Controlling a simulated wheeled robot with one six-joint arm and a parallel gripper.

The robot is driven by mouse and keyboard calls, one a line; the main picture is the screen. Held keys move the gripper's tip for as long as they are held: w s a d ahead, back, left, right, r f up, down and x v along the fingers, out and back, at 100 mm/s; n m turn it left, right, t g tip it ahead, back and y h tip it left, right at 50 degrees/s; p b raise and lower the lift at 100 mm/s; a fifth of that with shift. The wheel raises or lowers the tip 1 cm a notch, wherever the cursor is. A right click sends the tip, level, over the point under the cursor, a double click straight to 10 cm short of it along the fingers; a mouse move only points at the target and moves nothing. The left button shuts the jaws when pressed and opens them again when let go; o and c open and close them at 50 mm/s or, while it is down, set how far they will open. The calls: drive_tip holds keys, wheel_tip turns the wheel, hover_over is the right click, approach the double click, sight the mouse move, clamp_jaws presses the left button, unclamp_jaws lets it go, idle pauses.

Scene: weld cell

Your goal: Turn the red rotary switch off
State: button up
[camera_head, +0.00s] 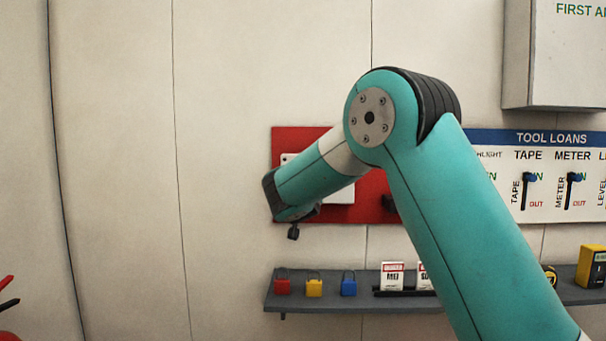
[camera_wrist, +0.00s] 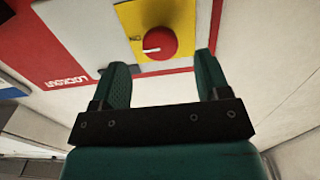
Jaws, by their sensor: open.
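The red rotary switch (camera_wrist: 160,42) is a round red knob on a yellow plate (camera_wrist: 130,15) in the wrist view. A white mark on the knob points toward the left of that view. My gripper (camera_wrist: 162,62) is open and empty, its two green fingers spread on either side of the knob's lower part in the picture. I cannot tell how much gap lies between the fingertips and the plate. In the head view my arm hides the switch and the gripper's fingers.
A red board (camera_head: 290,140) on the wall carries white panels behind my arm. Below it a grey shelf (camera_head: 330,304) holds red, yellow and blue padlocks and danger tags (camera_head: 392,276). A tool loans board (camera_head: 530,200) and a first aid cabinet (camera_head: 556,60) are at right.

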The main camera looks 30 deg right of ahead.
drive_tip(key=p+x, duration=0.1)
drive_tip(key=x, duration=0.4)
drive_tip(key=shift+w+d+p, duration=0.15)
drive_tip(key=shift+w+p, duration=0.05)
drive_tip(key=shift+p, duration=0.2)
drive_tip(key=c, duration=0.9)
